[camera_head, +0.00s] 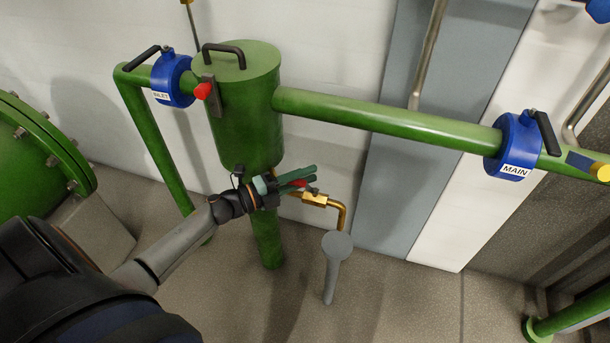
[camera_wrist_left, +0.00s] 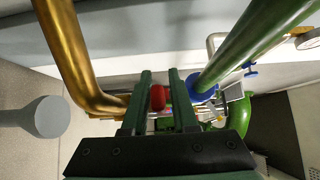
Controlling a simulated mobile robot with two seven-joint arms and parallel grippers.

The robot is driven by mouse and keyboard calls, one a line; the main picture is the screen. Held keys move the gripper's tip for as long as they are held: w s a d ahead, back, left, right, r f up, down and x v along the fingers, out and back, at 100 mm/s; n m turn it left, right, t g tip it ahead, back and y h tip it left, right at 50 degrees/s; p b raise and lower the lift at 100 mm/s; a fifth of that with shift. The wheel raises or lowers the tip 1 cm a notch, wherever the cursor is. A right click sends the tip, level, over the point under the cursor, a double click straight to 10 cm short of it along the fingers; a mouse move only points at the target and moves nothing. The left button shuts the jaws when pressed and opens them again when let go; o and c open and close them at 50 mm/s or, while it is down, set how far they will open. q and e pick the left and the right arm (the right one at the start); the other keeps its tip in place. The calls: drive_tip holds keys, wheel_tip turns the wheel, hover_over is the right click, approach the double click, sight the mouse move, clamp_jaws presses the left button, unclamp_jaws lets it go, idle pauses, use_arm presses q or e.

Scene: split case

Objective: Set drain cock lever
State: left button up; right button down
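The brass drain cock (camera_head: 315,199) sits on a short pipe low beside the green vessel, its outlet bending down over a grey funnel (camera_head: 337,244). Its red lever (camera_head: 299,184) shows at my left gripper (camera_head: 314,173). In the left wrist view, the red lever end (camera_wrist_left: 157,97) appears between the two green fingers (camera_wrist_left: 160,100), nearer the left one. The fingers stand apart with a narrow gap beside the red part. Contact cannot be made out. The brass pipe (camera_wrist_left: 75,60) passes left of the fingers. My right gripper is not in view.
The green vessel (camera_head: 240,115) stands just behind my left wrist. Blue valves labelled INLET (camera_head: 173,80) and MAIN (camera_head: 515,147) have black handles. A green pipe (camera_head: 390,121) crosses above the cock. A large green flange (camera_head: 35,150) is at left. Floor right of the funnel is clear.

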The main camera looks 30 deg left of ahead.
use_arm(q)
clamp_jaws()
idle(1.1)
